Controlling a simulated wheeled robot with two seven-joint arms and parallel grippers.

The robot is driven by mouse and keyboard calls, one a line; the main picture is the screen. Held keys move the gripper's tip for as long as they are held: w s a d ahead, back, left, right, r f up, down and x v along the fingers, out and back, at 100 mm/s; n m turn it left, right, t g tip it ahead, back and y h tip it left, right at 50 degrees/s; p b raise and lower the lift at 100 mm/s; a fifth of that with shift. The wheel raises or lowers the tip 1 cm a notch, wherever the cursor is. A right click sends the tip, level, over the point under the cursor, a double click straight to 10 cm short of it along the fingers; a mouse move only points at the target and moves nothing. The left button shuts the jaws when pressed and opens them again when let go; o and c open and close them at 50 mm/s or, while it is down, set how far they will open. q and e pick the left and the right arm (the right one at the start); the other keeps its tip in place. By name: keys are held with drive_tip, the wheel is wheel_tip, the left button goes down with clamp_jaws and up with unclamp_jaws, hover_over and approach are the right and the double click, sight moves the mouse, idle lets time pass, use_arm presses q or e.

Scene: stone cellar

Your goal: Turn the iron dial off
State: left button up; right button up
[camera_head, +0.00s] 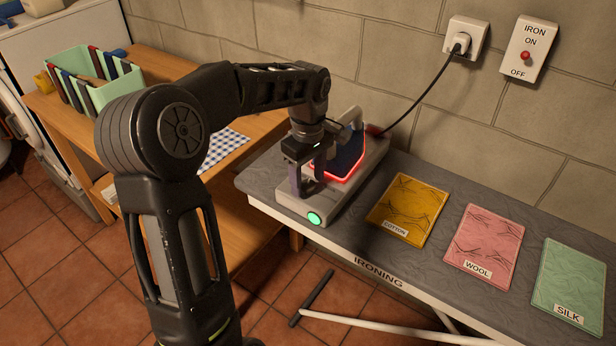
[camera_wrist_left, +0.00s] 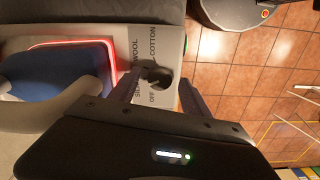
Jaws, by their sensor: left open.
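The iron (camera_head: 346,158), dark blue with a pale handle, rests on a grey stand (camera_head: 343,196) with a glowing red rim. It also shows at the left of the left wrist view (camera_wrist_left: 60,68). The dark round dial (camera_wrist_left: 157,76) is on the stand's end panel, with OFF, SILK, WOOL and COTTON printed around it. My left gripper (camera_head: 306,188) hides the dial in the head view. In the left wrist view its open fingers (camera_wrist_left: 161,80) are on either side of the dial, with gaps visible. I cannot tell which label the dial points to. My right gripper is not in view.
A green light (camera_head: 314,218) glows on the stand's front corner. Yellow cotton (camera_head: 408,208), pink wool (camera_head: 484,245) and green silk (camera_head: 571,283) cloths lie on the ironing board (camera_head: 255,184). A black cord runs to the wall socket (camera_head: 466,38), beside an IRON switch plate (camera_head: 528,48).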

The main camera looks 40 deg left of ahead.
use_arm(q)
drive_tip(key=shift+c, duration=0.5)
clamp_jaws()
drive_tip(key=shift+n, duration=0.5)
drive_tip(key=n+b, duration=0.1)
drive_tip(key=n, duration=0.7)
drive_tip(key=shift+b, duration=0.3)
drive_tip(key=shift+o, duration=0.5)
unclamp_jaws()
